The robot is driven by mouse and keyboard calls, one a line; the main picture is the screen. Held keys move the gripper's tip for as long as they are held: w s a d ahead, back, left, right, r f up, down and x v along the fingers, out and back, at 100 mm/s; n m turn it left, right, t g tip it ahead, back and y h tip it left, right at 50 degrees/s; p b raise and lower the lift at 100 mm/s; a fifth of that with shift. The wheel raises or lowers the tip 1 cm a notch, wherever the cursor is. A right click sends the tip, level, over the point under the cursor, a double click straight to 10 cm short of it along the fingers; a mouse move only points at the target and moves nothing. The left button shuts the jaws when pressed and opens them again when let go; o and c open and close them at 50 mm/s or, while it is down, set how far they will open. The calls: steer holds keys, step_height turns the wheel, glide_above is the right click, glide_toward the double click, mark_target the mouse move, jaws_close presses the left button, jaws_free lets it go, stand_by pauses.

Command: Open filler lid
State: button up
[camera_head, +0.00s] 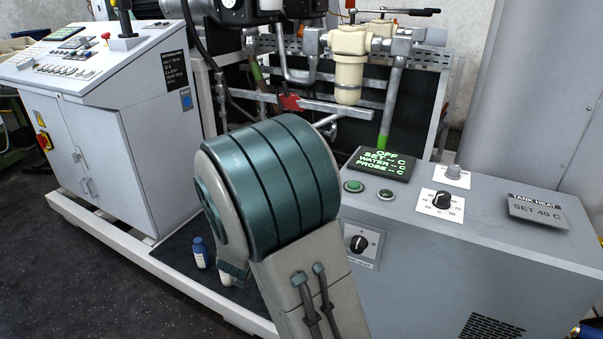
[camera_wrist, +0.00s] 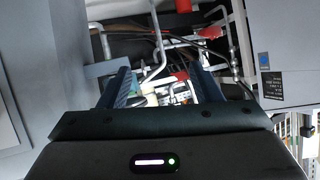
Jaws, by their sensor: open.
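I cannot pick out the filler lid for certain in either view. My gripper (camera_wrist: 163,82) shows in the wrist view with its two dark ribbed fingers apart and nothing clearly held between them. Beyond the fingers are pipes and small fittings, blurred and small. In the head view my own arm fills the middle and hides the gripper and part of the machine behind it. A cream filter housing (camera_head: 349,70) stands upright on the pipework behind the arm.
A grey tank heat cabinet (camera_head: 540,250) with a dark display (camera_head: 383,164) and knobs stands at the right. A white control console (camera_head: 125,110) stands at the left. A small blue bottle (camera_head: 200,252) stands on the dark base by my arm. Pipes crowd the back.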

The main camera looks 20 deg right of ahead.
steer(key=s+d+r+m+h+p, duration=0.2)
steer(key=d+r+m+h, duration=0.15)
steer(key=r+h, duration=0.35)
steer(key=w+d+h+b, duration=0.1)
steer(key=w+d+b, duration=0.1)
steer(key=w+d, duration=0.6)
steer(key=d+n, duration=0.1)
steer(key=d, duration=0.2)
steer(key=shift+w+f, duration=0.3)
steer(key=shift+w, duration=0.05)
steer(key=shift+d, duration=0.1)
